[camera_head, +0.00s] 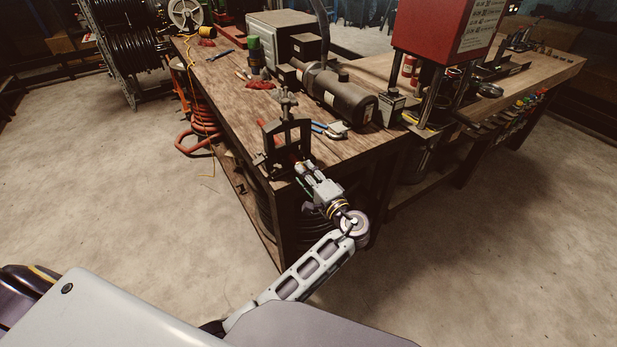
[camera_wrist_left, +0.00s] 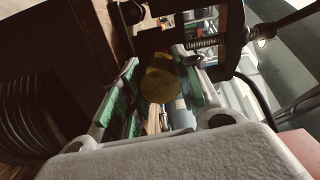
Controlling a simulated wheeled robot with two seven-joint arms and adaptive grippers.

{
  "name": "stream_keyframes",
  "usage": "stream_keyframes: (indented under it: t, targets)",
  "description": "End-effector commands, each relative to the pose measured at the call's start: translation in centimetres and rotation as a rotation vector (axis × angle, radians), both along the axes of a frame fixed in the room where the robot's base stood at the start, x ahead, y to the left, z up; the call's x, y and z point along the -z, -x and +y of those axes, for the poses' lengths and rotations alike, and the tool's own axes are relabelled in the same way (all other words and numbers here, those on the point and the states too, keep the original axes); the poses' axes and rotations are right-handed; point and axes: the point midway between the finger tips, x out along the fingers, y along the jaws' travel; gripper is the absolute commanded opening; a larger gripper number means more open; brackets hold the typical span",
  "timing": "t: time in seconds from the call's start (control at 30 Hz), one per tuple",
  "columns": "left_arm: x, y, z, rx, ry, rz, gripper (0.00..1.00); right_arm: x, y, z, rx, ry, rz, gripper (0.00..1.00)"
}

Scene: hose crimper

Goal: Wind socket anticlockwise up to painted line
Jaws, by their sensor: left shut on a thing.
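My left gripper (camera_head: 303,169) is at the near corner of the workbench, right against the dark frame-shaped vise (camera_head: 285,138). It is shut on a round, dull yellow part, which I take to be the socket (camera_wrist_left: 158,84); this shows between the green-lined fingers (camera_wrist_left: 157,66) in the left wrist view. The vise frame and its threaded rod also show in that view (camera_wrist_left: 205,43), just beyond the fingertips. A small red piece (camera_head: 292,157) shows between vise and gripper in the head view. I cannot make out a painted line. My right gripper is in neither view.
The wooden workbench (camera_head: 228,88) carries a dark cylindrical machine (camera_head: 345,95), blue-handled pliers (camera_head: 320,127) and a red item (camera_head: 262,85) behind the vise. A red press (camera_head: 430,30) stands further right. The concrete floor (camera_head: 480,240) around the bench is open.

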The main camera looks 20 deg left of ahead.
Motion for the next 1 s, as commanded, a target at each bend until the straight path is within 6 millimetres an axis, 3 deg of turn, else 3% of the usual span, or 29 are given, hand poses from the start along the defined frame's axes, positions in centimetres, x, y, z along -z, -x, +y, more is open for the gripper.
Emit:
stream_keyframes:
  t: [1.0]
  targets:
    - [0.45,0.15,-0.25,-0.001,0.477,-0.583,0.03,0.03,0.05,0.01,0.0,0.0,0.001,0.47]
